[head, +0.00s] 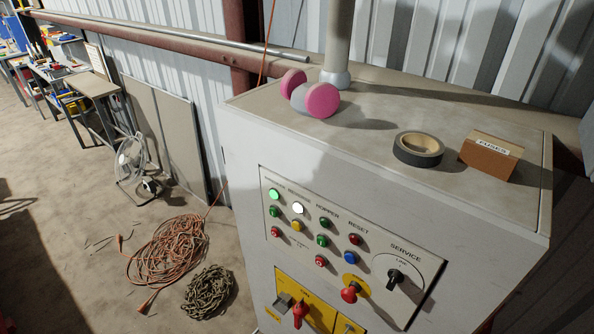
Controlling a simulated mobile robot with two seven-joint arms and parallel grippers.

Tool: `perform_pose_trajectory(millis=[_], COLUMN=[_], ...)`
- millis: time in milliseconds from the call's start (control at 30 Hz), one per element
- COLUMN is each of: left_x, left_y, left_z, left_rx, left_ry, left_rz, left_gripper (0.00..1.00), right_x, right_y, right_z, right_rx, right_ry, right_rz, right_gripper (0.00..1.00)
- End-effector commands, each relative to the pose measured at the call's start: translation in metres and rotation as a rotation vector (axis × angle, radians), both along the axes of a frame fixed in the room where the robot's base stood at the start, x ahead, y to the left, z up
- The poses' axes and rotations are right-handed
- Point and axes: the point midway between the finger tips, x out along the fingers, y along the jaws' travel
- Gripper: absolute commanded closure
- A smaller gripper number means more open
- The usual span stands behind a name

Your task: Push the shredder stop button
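The control panel (262,215) is on the front of a white cabinet (250,140). It has several small push buttons in rows. At its left, a lit green button (274,194) stands above a second green button (274,211) and a red button (276,232). A red button (321,261) sits below two green ones under the label HOPPER, and another red button (355,239) is under RESET. A larger red knob (350,292) sits on a yellow disc. The other labels are too small to read, so I cannot tell which button is the shredder stop. Neither gripper is in view.
A black rotary switch (394,278) is under SERVICE. A yellow plate (320,316) below carries a red handle (300,313). Pink ear defenders (322,100), a tape roll (418,149) and a fuse box (489,159) lie on top. Orange cable (170,250) and chain (208,291) lie on the floor.

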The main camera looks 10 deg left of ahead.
Motion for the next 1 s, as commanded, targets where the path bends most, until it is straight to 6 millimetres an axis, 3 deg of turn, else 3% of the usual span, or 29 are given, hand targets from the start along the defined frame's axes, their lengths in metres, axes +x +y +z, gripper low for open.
perform_pose_trajectory(millis=[300, 733, 1000], left_x=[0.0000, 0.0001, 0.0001], left_y=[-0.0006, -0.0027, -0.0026], left_z=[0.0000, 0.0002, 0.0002], left_rx=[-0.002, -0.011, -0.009], left_ry=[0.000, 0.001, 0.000], left_rz=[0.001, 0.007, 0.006], left_gripper=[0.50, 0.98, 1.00], right_x=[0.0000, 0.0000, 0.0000], right_y=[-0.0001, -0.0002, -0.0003], right_z=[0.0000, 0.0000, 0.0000], right_rx=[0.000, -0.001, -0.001], right_ry=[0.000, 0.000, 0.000], right_rz=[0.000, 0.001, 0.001], right_gripper=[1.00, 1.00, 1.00])
